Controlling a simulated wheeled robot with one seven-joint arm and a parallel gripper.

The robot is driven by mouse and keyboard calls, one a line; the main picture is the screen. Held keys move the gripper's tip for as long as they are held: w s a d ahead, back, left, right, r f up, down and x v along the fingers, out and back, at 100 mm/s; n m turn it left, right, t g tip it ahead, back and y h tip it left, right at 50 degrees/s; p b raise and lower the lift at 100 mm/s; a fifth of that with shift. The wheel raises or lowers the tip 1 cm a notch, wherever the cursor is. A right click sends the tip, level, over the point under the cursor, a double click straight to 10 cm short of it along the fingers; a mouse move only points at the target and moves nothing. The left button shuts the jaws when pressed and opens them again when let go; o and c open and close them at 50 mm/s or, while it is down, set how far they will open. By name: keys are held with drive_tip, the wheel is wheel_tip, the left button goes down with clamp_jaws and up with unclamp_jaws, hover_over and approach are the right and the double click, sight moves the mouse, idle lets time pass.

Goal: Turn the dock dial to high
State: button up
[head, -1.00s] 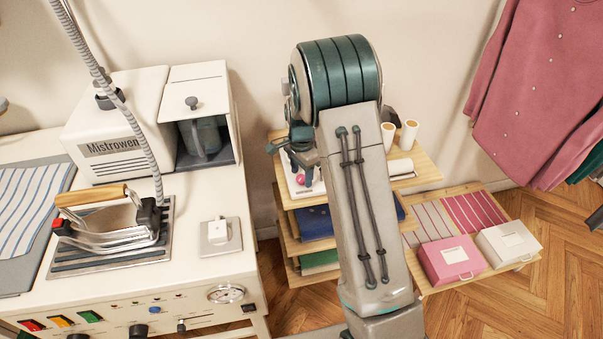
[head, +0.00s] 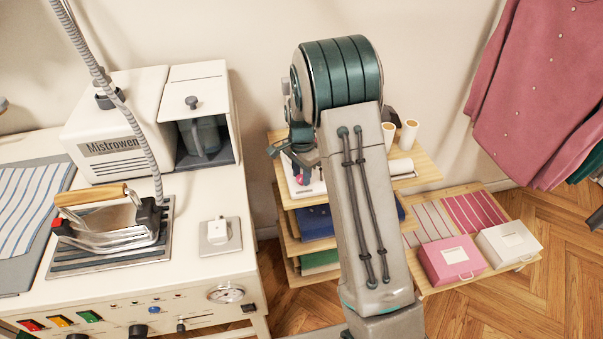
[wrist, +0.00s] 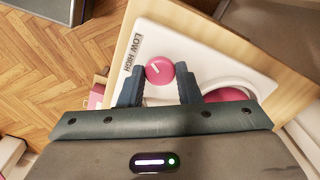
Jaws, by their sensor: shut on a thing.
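The dock (wrist: 205,50) is a white panel on the wooden shelf unit, with LOW and HIGH printed along its left edge in the wrist view. Its round pink dial (wrist: 160,70) has a white pointer mark that slants left, toward the HIGH end of the lettering. My gripper (wrist: 160,85) is shut on the dial, one dark finger on each side of it. In the head view my gripper (head: 297,165) is at the shelf's left side and hides most of the dial. A pink round thing in a white ring (wrist: 228,94) is partly hidden behind my gripper.
A pink cardigan (head: 535,90) hangs at the right.

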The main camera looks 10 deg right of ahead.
sight(301, 177)
drive_tip(key=n, duration=0.4)
drive_tip(key=shift+b, duration=0.35)
drive_tip(key=n, duration=0.3)
drive_tip(key=shift+n, duration=0.4)
drive_tip(key=n, duration=0.3)
drive_tip(key=shift+n+b, duration=0.3)
drive_tip(key=shift+r+n, duration=0.1)
drive_tip(key=shift+n, duration=1.6)
drive_tip(key=shift+w, duration=0.1)
drive_tip(key=o, duration=1)
drive_tip(key=shift+c, duration=0.2)
wheel_tip(301, 177, up, 14)
drive_tip(key=shift+p, duration=0.35)
